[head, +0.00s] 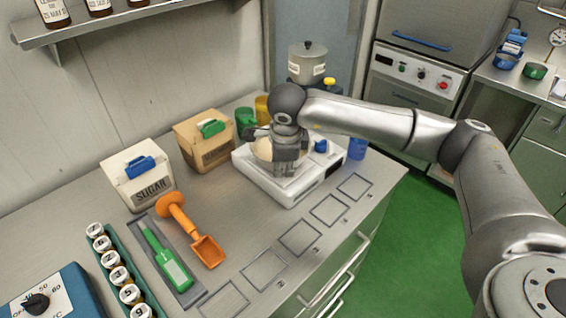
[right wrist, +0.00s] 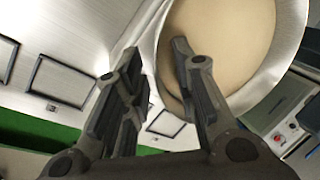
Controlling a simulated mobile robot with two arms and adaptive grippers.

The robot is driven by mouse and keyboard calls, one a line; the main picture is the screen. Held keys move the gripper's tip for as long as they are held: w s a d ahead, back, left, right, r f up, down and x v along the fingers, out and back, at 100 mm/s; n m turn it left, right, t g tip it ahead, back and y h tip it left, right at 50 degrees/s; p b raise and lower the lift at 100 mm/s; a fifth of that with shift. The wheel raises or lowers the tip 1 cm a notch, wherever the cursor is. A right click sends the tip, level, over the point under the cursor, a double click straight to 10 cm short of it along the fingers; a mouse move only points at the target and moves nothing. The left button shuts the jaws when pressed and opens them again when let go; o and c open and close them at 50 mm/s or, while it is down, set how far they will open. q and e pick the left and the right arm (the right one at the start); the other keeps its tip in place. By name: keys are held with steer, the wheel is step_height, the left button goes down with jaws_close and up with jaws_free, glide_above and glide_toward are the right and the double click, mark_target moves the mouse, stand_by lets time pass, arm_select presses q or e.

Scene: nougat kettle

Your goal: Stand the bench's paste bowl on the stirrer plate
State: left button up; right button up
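The paste bowl (head: 263,151), pale-rimmed with beige paste inside, stands upright on the white stirrer plate (head: 290,198) at the back middle of the bench in the head view. My right gripper (head: 285,172) points down over the bowl's near side and hides part of it. In the right wrist view the bowl (right wrist: 225,45) fills the upper right. There, my right gripper (right wrist: 157,55) straddles the bowl's wall, one finger inside and one outside. The fingers are apart, with visible room between them. My left gripper is not in view.
A sugar box (head: 138,178), a brown box (head: 205,142) and green and yellow cups stand left of the plate. An orange scoop (head: 190,230), a green tool (head: 165,258) and a rack of jars (head: 115,270) lie nearer. Outlined squares (head: 300,238) along the front edge are empty.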

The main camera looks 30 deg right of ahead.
steer(key=shift+r, duration=0.25)
steer(key=b+v, duration=0.2)
steer(key=v, duration=0.9)
steer(key=shift+r, duration=0.35)
steer(key=shift+s, duration=0.15)
